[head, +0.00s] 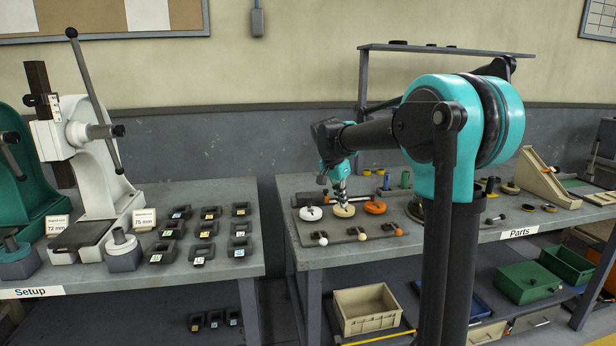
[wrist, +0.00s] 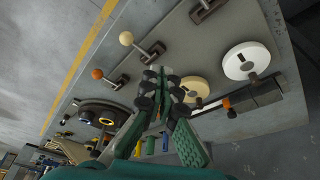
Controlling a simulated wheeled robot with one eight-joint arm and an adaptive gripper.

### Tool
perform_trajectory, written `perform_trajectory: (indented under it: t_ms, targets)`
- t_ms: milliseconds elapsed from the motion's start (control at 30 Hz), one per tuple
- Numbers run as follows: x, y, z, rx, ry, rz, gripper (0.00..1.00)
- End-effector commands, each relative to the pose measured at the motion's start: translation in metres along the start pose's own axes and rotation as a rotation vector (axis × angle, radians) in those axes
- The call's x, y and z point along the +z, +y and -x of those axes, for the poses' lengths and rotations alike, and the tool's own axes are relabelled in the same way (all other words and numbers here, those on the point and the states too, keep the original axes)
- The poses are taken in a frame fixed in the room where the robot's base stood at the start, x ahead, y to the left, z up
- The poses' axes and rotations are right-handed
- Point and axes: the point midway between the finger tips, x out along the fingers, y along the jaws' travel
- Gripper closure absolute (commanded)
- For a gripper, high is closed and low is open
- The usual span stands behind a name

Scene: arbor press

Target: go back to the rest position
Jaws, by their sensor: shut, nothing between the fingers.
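My gripper (head: 339,192) points down over the Parts table (head: 290,190), close above a cream disc (head: 344,210). In the wrist view my gripper (wrist: 160,78) is shut and empty, its fingertips together. The cream disc (wrist: 194,90) shows just beside the fingers there; I cannot tell whether they touch it. A white disc (head: 311,214) lies to the left and an orange disc (head: 375,207) to the right on the same grey plate (head: 300,237). My arm hides part of the table's middle.
Small levers with white (head: 322,240), cream (head: 362,236) and orange (head: 397,231) knobs line the plate's front. A raised shelf (head: 440,49) stands behind my arm. The Setup table (head: 215,262) at left bears a white arbor press (head: 100,150) and several dark blocks. A gap separates the tables.

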Motion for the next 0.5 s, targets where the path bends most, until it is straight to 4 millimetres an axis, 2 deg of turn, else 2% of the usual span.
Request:
perform_trajectory:
  t_ms: [267, 367, 500]
  targets:
    - [0.021, 0.047, -0.023, -0.039, -0.02, 0.12, 1.0]
    - [0.035, 0.072, -0.035, -0.062, -0.027, 0.182, 1.0]
    - [0.065, 0.12, -0.059, -0.108, -0.033, 0.303, 1.0]
